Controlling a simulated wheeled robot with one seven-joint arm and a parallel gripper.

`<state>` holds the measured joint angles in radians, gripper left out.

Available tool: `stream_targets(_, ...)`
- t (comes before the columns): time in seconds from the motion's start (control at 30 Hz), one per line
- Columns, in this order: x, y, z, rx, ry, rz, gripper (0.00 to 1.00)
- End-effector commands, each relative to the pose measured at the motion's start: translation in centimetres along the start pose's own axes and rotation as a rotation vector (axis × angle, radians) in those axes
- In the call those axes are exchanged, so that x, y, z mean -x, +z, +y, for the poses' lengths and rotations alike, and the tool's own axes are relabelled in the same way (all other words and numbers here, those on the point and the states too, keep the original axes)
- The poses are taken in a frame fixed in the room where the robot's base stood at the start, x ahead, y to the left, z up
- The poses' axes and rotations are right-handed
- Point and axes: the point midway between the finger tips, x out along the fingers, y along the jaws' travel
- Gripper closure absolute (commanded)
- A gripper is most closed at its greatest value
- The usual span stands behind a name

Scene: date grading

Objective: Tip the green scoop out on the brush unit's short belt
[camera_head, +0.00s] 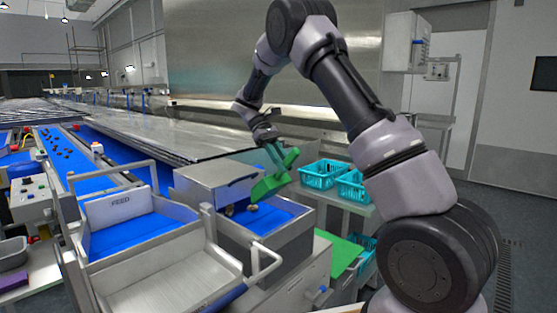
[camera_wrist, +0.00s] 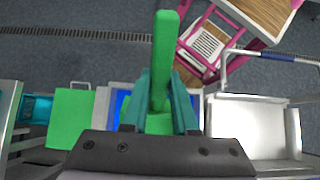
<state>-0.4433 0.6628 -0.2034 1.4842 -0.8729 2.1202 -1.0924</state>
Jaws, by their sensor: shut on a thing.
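The green scoop (camera_head: 268,187) hangs tilted over the blue short belt (camera_head: 275,218) of the steel brush unit (camera_head: 212,178) in the head view. My gripper (camera_head: 277,155) is shut on the scoop's handle, which sticks up between the fingers. In the wrist view the handle (camera_wrist: 163,50) stands between the two teal fingers of my gripper (camera_wrist: 162,88). A few small brown pieces (camera_head: 252,207) lie on the short belt below the scoop's lower end. The inside of the scoop is hidden, so I cannot tell what it holds.
Teal crates (camera_head: 320,174) stand on a shelf to the right. A green surface (camera_head: 338,252) lies below the short belt's right side. A steel tray cart (camera_head: 160,270) and a FEED hopper (camera_head: 122,201) with a blue belt are at the left front.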

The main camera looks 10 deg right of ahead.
Motion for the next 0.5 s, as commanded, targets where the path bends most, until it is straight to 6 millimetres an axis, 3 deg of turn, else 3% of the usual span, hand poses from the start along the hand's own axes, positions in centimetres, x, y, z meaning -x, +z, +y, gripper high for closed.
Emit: stream_targets(0.5, -5.6, 1.6, -0.2, -0.005, -0.005, 0.408, 1.0)
